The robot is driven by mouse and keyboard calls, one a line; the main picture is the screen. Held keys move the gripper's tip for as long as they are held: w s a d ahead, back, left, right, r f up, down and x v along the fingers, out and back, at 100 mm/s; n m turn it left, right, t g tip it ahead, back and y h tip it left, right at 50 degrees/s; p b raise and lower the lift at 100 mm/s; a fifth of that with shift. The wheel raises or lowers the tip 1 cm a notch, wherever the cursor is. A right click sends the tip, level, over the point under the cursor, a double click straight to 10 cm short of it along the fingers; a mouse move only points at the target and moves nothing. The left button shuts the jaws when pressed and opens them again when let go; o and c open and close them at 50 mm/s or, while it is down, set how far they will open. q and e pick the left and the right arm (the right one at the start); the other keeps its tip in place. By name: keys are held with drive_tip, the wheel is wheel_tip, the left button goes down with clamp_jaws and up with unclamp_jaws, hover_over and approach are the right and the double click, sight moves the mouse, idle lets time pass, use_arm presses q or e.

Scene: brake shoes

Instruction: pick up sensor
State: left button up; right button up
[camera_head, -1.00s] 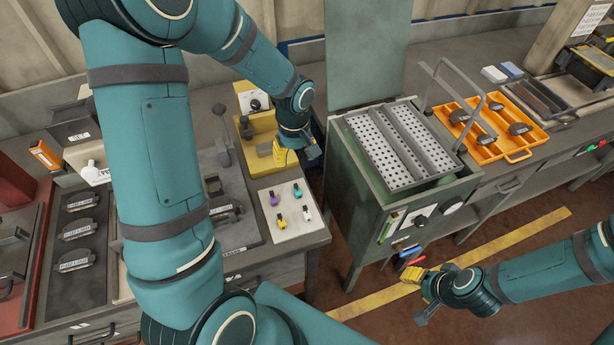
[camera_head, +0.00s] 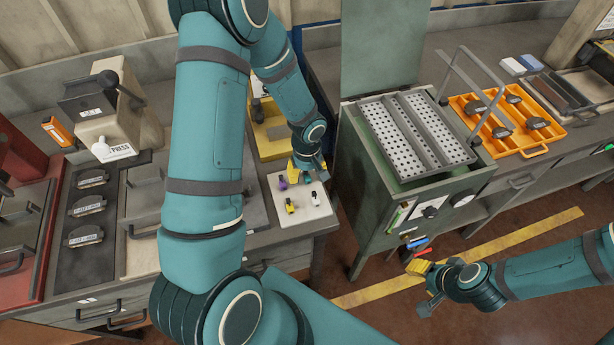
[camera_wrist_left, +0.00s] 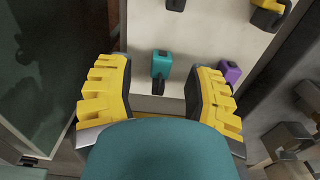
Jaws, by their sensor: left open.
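A white board (camera_head: 312,213) carries small sensors. A purple one (camera_head: 282,183), a yellow one (camera_head: 290,206) and a white one (camera_head: 315,198) show in the head view. My left gripper (camera_head: 308,171) is low over the board's back edge and hides the teal sensor there. In the left wrist view, the teal sensor (camera_wrist_left: 161,66) lies ahead between my open, empty yellow fingers; contact cannot be seen. The purple sensor (camera_wrist_left: 231,72) is just right of the right finger. My right gripper (camera_head: 422,287) hangs over the floor, its opening unclear.
A green cabinet (camera_head: 372,205) with a perforated tray (camera_head: 385,135) stands right of the board. An orange tray (camera_head: 548,140) with dark parts is further right. A yellow fixture (camera_head: 268,140) stands behind the board, and a press (camera_head: 120,120) at left.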

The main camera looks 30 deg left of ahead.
use_arm(q)
drive_tip(key=shift+f, duration=0.6)
clamp_jaws()
drive_tip(key=shift+r, duration=0.1)
